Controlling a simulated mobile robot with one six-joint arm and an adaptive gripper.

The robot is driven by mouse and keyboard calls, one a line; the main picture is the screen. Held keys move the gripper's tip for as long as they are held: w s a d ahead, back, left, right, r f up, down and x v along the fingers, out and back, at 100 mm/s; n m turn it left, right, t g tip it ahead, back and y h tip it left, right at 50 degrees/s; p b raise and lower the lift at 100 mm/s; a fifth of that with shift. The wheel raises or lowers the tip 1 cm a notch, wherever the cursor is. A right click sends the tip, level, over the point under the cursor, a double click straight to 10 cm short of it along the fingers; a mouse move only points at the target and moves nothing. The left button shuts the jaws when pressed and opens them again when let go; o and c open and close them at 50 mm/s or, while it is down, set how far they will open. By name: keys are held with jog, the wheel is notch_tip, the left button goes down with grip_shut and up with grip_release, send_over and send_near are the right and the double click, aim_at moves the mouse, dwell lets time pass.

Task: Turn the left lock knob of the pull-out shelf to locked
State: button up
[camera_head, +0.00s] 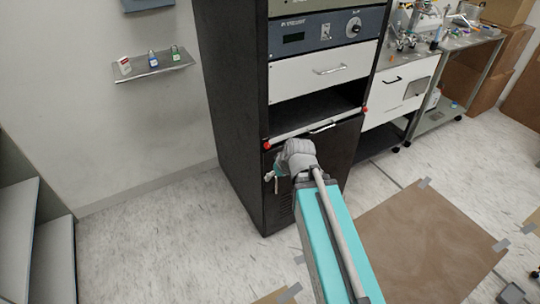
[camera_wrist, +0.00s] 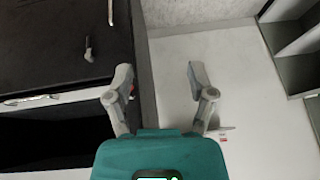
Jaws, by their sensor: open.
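The pull-out shelf (camera_head: 310,128) is a thin light-coloured strip across the front of a black cabinet, below a dark opening. Its left lock knob (camera_head: 267,145) is small and red at the left end. The right lock knob (camera_head: 364,109) is red at the other end. In the wrist view the left knob (camera_wrist: 132,91) shows as a small red spot beside the left-hand finger, partly hidden by it. My gripper (camera_head: 272,179) is open and empty, in front of the cabinet's left edge and lower than the knob in the head view. The knob's exact angle is too small to tell.
The black cabinet (camera_head: 235,110) has a white drawer (camera_head: 300,82) above the opening and a lower door (camera_head: 337,160). A wall shelf (camera_head: 150,72) with small padlocks is at left. A bench (camera_head: 425,65) stands at right. The floor to the left is mostly clear.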

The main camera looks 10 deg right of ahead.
aim_at(268, 146)
jog(key=w+d+f+n+t+b, duration=0.1)
jog(key=w+d+t+b, duration=0.3)
jog(key=w+t+b, duration=0.4)
jog(key=shift+w+d+f+n+t+b, duration=0.25)
jog(key=shift+w+d+n+t+b, duration=0.1)
jog(key=shift+w+n+b, duration=0.3)
jog(key=b+x, duration=0.1)
jog(key=x, duration=0.3)
jog(key=b+x, duration=0.2)
jog(key=x, duration=0.3)
jog(key=b+x, duration=0.2)
jog(key=x, duration=0.2)
jog(key=shift+w+a+f, duration=0.15)
jog(key=shift+w+a, duration=0.05)
jog(key=shift+a, duration=0.1)
jog(key=shift+c, duration=0.3)
grip_shut()
